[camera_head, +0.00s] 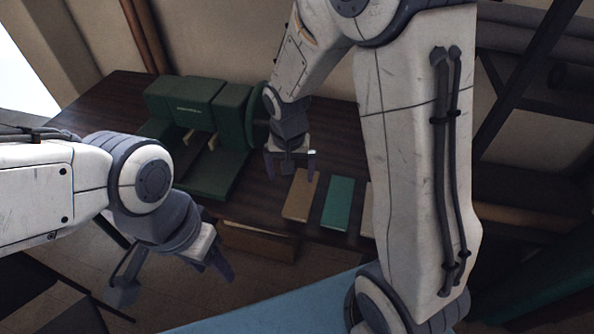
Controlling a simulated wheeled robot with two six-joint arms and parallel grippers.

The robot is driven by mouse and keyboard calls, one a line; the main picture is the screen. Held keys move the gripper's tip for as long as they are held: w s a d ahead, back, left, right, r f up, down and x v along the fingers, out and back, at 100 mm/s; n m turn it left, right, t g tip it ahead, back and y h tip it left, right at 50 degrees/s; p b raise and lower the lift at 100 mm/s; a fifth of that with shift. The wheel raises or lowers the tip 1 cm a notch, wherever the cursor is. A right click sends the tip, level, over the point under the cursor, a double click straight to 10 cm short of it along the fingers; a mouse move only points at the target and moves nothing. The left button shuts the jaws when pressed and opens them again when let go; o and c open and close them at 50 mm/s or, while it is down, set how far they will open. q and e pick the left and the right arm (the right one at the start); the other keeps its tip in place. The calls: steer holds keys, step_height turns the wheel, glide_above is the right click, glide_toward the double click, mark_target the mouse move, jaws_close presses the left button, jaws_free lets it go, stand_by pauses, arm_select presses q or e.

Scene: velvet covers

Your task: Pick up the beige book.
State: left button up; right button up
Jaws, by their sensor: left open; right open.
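A tan book (300,195) lies flat on the dark wooden table (262,190), left of a green book (338,203). A sliver of a pale, cream-coloured book (367,222) shows to the right of the green one; my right arm hides most of it. I cannot tell for certain whether the tan or the pale one is the beige book. My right gripper (291,170) is open and empty, its fingers pointing down at the far end of the tan book in the picture. My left gripper (172,278) is open and empty at the lower left, apart from the books.
A green machine-like object (190,106) with a green base stands on the table left of the books. A blue surface (280,308) is at the bottom. A brown, box-like thing (258,243) sits below the table's front edge. A wall is close behind the table.

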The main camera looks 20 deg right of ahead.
steer(key=w+d+f+m, duration=0.1)
steer(key=w+d+m, duration=0.1)
steer(key=d, duration=0.2)
steer(key=p, duration=0.1)
glide_above(302, 192)
step_height(302, 192, down, 5)
steer(key=shift+s, duration=0.1)
steer(key=shift+f, duration=0.5)
step_height(302, 192, down, 5)
steer(key=shift+r, duration=0.2)
arm_select(q)
step_height(302, 192, up, 2)
steer(key=shift+r, duration=0.2)
arm_select(e)
steer(key=c, duration=1.2)
steer(key=shift+c, duration=0.2)
steer(key=shift+r, duration=0.15)
